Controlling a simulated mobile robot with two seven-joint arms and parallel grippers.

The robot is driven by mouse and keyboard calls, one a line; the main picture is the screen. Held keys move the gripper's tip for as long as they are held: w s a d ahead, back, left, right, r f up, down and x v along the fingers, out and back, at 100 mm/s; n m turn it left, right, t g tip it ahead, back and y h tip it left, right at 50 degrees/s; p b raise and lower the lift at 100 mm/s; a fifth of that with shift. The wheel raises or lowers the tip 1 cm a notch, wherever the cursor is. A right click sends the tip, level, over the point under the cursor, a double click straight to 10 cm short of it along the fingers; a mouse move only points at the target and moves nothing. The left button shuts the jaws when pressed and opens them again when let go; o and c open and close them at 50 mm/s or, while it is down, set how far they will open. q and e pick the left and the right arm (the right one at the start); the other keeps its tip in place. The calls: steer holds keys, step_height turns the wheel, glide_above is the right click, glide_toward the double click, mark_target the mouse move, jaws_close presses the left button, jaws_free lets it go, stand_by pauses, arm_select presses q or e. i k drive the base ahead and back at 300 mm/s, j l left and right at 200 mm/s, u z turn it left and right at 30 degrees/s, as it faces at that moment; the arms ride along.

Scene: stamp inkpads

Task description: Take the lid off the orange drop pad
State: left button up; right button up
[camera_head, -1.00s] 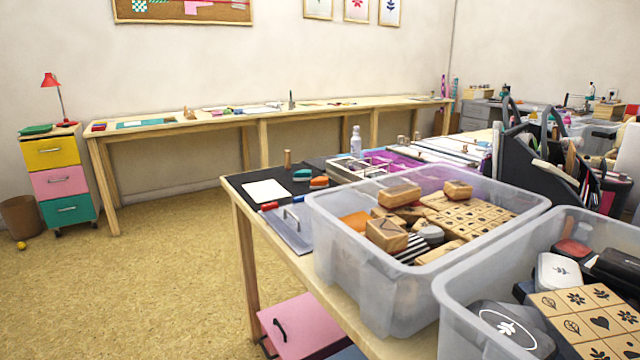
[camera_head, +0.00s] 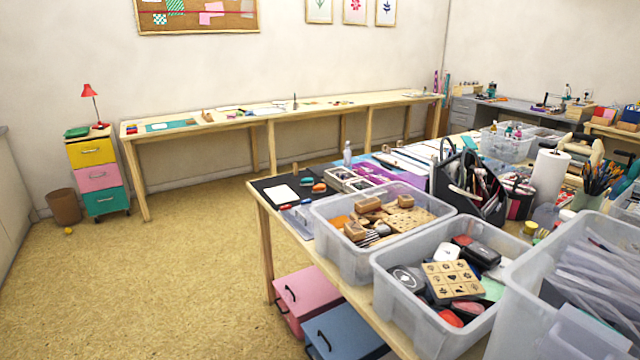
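A small orange pad (camera_head: 319,187) lies on the black mat (camera_head: 265,187) at the far left end of the near table. It looks closed, but it is too small to tell its lid from its base. A teal pad (camera_head: 305,181) lies just behind it, and a white card (camera_head: 281,194) lies to its left. Neither of my grippers shows in the head view.
The near table holds clear bins of stamps (camera_head: 340,240) and inkpads (camera_head: 405,325), and a dark caddy (camera_head: 468,190). Pink drawers (camera_head: 305,298) and a blue drawer (camera_head: 345,335) stand below. The floor (camera_head: 180,290) at left is open.

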mark_target(319, 187)
steer(key=i+j, duration=0.4)
steer(key=i+j+z, duration=0.1)
steer(key=i+j, duration=0.3)
steer(key=j, duration=0.2)
steer(key=i+j+z, duration=0.1)
steer(key=i+j, duration=0.65)
steer(key=j, duration=0.3)
